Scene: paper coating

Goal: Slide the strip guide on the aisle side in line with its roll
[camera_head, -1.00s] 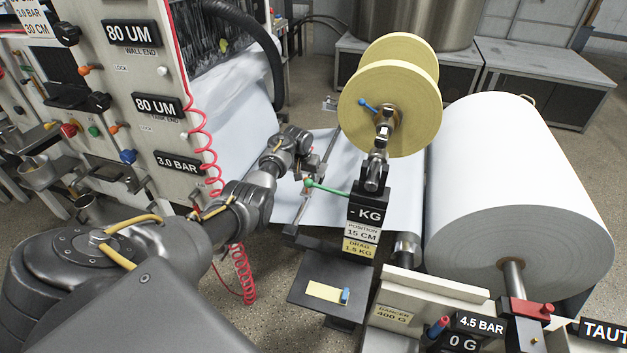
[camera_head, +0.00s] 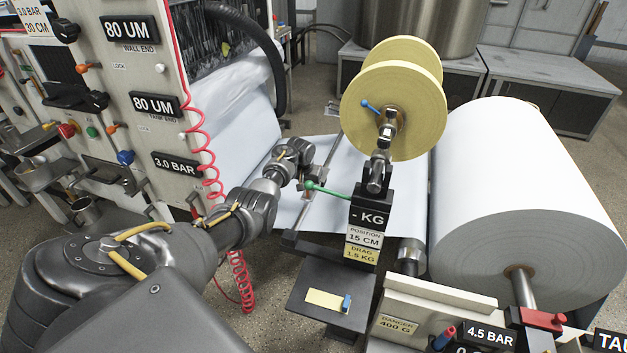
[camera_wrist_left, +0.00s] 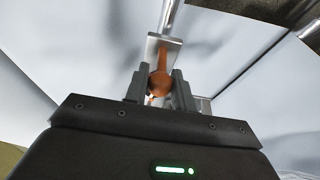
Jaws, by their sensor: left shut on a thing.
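My left gripper (camera_wrist_left: 160,90) is shut on an orange-brown knob (camera_wrist_left: 160,84) in the left wrist view. The knob stands against a pale metal plate (camera_wrist_left: 155,48), which appears to be part of the strip guide, on a thin rail. In the head view my left gripper (camera_head: 312,176) is by this rail (camera_head: 302,218), over the white web; the guide is mostly hidden there. Two yellow strip rolls, a near one (camera_head: 415,130) and a far one (camera_head: 400,50), sit on one shaft right of the gripper. I cannot tell whether guide and roll are in line. My right gripper is out of view.
A green-tipped lever (camera_head: 330,191) is close beside my left gripper. It joins the post with the "- KG" display (camera_head: 370,218). A large white paper roll (camera_head: 520,190) fills the right. A control panel (camera_head: 150,75) with a red coiled hose stands left.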

